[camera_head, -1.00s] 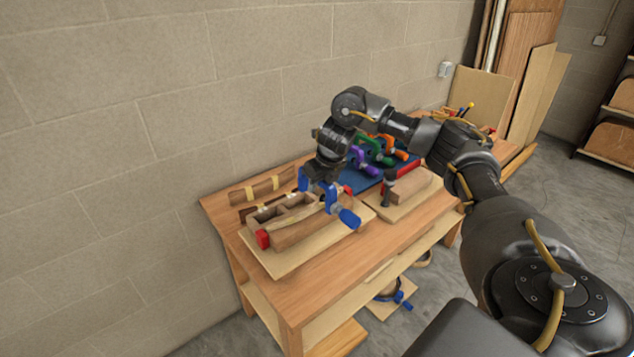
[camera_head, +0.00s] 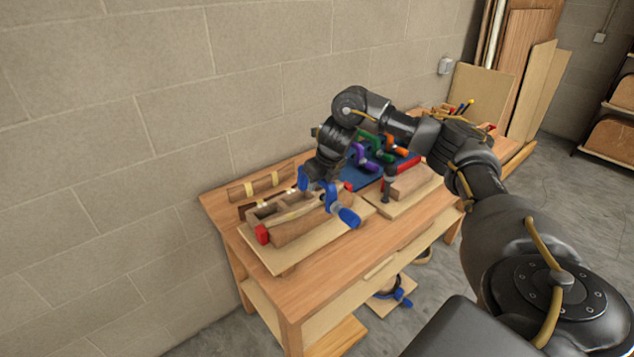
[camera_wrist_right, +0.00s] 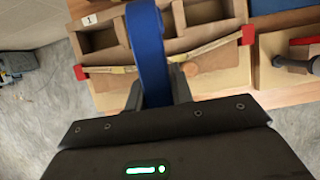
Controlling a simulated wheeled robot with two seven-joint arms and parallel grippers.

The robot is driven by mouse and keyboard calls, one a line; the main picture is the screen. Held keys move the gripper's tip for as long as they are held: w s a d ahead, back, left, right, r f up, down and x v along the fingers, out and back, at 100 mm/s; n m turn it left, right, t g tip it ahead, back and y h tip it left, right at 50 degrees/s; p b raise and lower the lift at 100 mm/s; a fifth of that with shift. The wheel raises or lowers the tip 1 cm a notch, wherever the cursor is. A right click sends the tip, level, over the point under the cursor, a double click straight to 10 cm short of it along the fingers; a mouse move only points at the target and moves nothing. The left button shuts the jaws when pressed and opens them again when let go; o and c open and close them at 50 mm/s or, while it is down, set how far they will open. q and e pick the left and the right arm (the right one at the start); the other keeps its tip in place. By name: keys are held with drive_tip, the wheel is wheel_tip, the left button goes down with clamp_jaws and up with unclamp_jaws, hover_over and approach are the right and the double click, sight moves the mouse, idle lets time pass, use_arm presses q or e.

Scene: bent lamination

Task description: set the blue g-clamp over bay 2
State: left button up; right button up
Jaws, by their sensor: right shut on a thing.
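The blue g-clamp (camera_head: 331,196) is held in my right gripper (camera_head: 318,185), above the bent-lamination form. In the right wrist view the clamp's blue frame (camera_wrist_right: 147,45) stands between the two dark fingers of my right gripper (camera_wrist_right: 158,90), which are shut on it. The wooden form (camera_head: 292,222) has open bays along its back and a red block at its near-left end. In the wrist view, a label "1" (camera_wrist_right: 90,20) marks the bay at left, and the clamp crosses the form to the right of it. Whether the clamp touches the form is unclear. My left gripper is not in view.
Purple, green and orange clamps (camera_head: 388,148) stand on a blue mat (camera_head: 360,178) behind the form. A second board with a wooden block (camera_head: 410,184) lies to the right. Curved wood strips (camera_head: 262,186) lie along the wall. The bench's front-left corner is clear.

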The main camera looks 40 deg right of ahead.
drive_tip(key=shift+f, duration=0.1)
drive_tip(key=shift+f+b, duration=1.55)
drive_tip(key=shift+f, duration=0.65)
drive_tip(key=shift+f, duration=0.2)
